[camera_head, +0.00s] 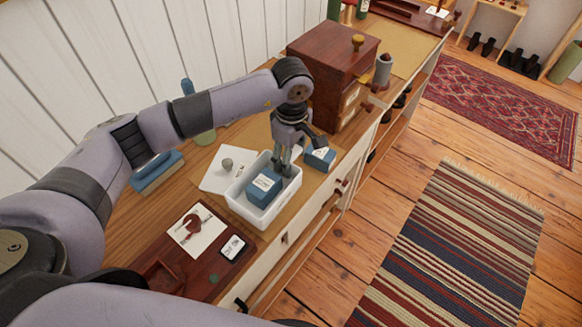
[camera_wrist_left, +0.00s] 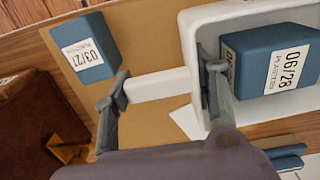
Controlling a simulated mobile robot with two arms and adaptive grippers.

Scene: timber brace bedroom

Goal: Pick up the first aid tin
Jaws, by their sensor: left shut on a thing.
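The first aid tin appears to be the open white box (camera_head: 240,206) on the wooden counter. A blue carton (camera_head: 263,187) lies inside it; in the left wrist view this carton (camera_wrist_left: 272,60) reads 06/28. My left gripper (camera_head: 286,168) points down at the tin's far-right end. A white bar-like part (camera_wrist_left: 160,84) spans between the fingers, joining or touching the wall. My right gripper is out of view.
A second blue carton (camera_head: 319,159) stands just right of the gripper. A dark wooden cabinet (camera_head: 325,75) rises behind. A brown tray (camera_head: 190,280) and a dated card (camera_head: 233,247) are in front. Striped rug (camera_head: 445,255) and open floor lie right.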

